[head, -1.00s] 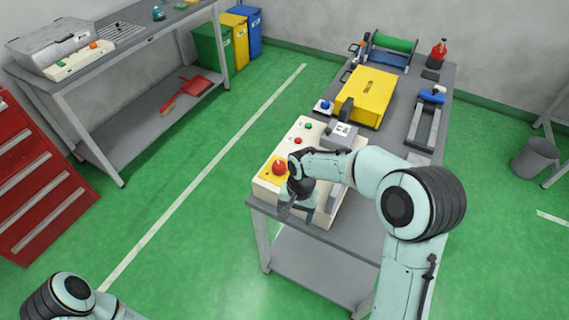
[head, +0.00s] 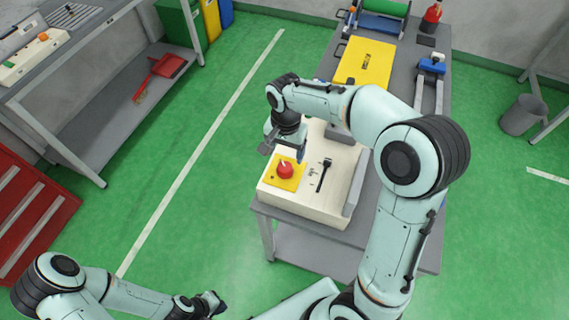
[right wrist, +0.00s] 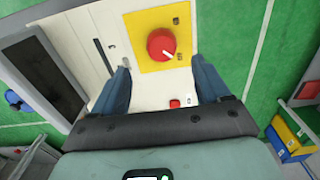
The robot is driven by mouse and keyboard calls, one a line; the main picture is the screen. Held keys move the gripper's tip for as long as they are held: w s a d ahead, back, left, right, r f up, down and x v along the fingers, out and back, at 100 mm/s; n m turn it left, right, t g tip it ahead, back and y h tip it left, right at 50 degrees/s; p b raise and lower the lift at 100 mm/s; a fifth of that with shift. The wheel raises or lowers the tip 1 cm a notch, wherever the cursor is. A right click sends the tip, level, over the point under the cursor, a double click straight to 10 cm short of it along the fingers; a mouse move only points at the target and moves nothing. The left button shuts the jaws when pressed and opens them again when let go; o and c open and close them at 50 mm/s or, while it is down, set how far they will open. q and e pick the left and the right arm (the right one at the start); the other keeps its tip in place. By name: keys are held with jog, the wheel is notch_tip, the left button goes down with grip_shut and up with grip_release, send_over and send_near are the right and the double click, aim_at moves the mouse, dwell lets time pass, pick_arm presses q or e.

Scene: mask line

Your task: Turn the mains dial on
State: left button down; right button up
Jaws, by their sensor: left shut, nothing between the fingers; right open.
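The mains dial (head: 285,171) is a red knob on a yellow plate at the near left corner of the cream control box (head: 308,207). It also shows in the right wrist view (right wrist: 161,45), where its white mark points to the lower right, towards a small label on the plate. My right gripper (head: 285,152) is open above the box, just beyond the dial in the head view. In the right wrist view its two blue fingers (right wrist: 160,68) are spread and empty, with the dial ahead between their lines. My left gripper (head: 212,303) is shut and empty, low over the floor.
A black lever in a slot (head: 323,175) is right of the dial. A small red button (right wrist: 174,103) shows in the wrist view. A yellow case (head: 364,62) lies behind the box on the grey table (head: 405,95).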

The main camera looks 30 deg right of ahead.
aim_at(285, 167)
notch_tip(285, 167, down, 8)
jog(key=shift+w+r, duration=0.15)
jog(key=c, duration=1)
